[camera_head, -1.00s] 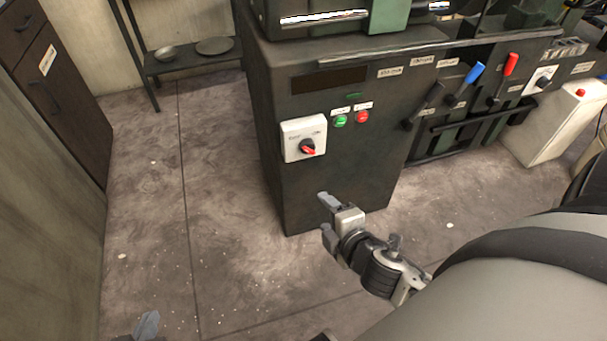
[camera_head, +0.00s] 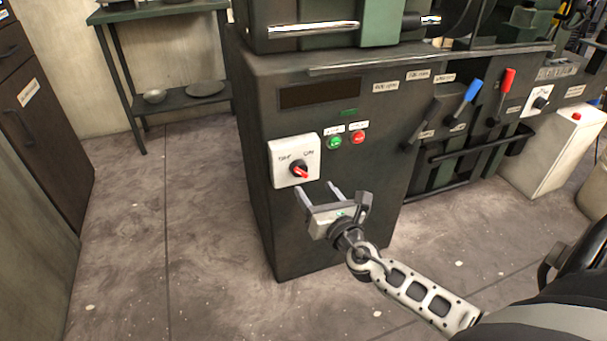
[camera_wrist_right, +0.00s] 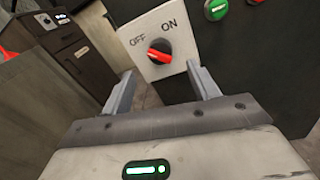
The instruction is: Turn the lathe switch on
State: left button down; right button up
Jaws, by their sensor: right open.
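The lathe switch is a white box (camera_head: 283,165) on the dark front of the lathe, marked OFF on the left and ON on the right. Its red and black knob (camera_head: 299,170) sits in the middle; I cannot tell its setting for sure. My right gripper (camera_head: 316,188) is open and empty, just below and slightly right of the switch in the head view. In the right wrist view, the red knob (camera_wrist_right: 159,53) shows between and beyond the open fingers (camera_wrist_right: 160,70), apart from them. My left gripper is out of view.
A green button (camera_head: 335,142) and a red button (camera_head: 358,137) sit right of the switch. A blue lever (camera_head: 473,90) and a red lever (camera_head: 507,80) stand further right. A shelf (camera_head: 180,99) stands at the back left. The floor left of the lathe is clear.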

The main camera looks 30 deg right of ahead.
aim_at(303, 174)
jog(key=w, duration=0.5)
jog(key=w+d, duration=0.1)
jog(key=w, duration=0.1)
jog(key=shift+w+d+b, duration=0.1)
jog(key=shift+w+b, duration=0.15)
jog(key=shift+b, duration=0.15)
jog(key=c, duration=0.9)
